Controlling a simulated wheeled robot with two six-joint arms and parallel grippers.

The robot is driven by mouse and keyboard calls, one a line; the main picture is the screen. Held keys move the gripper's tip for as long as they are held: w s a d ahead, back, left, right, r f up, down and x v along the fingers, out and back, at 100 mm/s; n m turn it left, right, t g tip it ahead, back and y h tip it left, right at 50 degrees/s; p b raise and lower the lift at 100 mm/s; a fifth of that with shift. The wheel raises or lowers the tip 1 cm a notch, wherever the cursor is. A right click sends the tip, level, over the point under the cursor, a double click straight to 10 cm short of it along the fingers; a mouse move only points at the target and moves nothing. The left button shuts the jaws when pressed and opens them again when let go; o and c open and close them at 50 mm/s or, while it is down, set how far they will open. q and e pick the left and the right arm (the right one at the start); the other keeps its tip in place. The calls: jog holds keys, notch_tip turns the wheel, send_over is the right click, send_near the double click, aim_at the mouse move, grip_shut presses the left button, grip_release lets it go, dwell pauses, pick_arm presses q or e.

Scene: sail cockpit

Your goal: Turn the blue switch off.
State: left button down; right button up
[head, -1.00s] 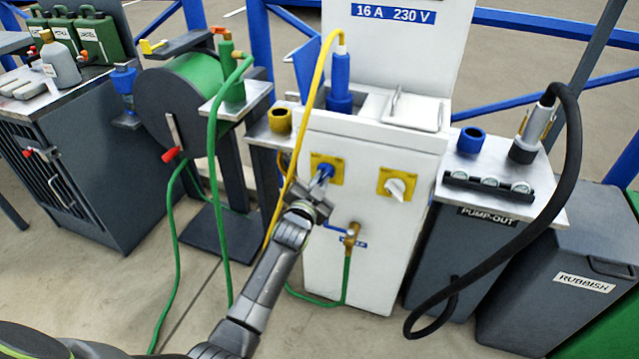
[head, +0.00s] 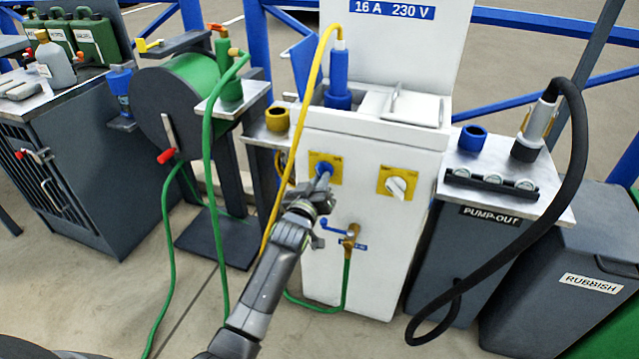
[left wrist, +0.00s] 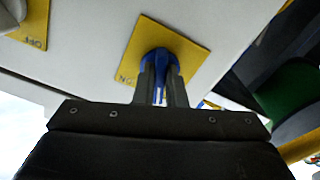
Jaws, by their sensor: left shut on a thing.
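The blue switch (head: 323,169) sits on a yellow plate on the front of the white power pedestal (head: 345,268). In the left wrist view the blue switch (left wrist: 157,60) stands on its yellow plate, which bears a label that seems to read "ON". My left gripper (head: 322,186) is at the switch, and its fingers (left wrist: 161,86) are shut on the knob from both sides. The fingers partly hide the knob. My right gripper is not in view.
A white switch (head: 397,187) on another yellow plate (head: 385,174) is to the right. A tap (head: 350,238) with a blue lever and green hose is just below. A yellow cable (head: 300,130) hangs at the left of the pedestal.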

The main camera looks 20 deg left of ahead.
pick_arm(q)
jog(key=n, duration=0.4)
jog(key=shift+d+n, duration=0.1)
jog(key=shift+n, duration=0.2)
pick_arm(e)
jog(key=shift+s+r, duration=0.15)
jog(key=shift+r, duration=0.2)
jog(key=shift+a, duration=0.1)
pick_arm(q)
jog(key=c, duration=1.5)
grip_release()
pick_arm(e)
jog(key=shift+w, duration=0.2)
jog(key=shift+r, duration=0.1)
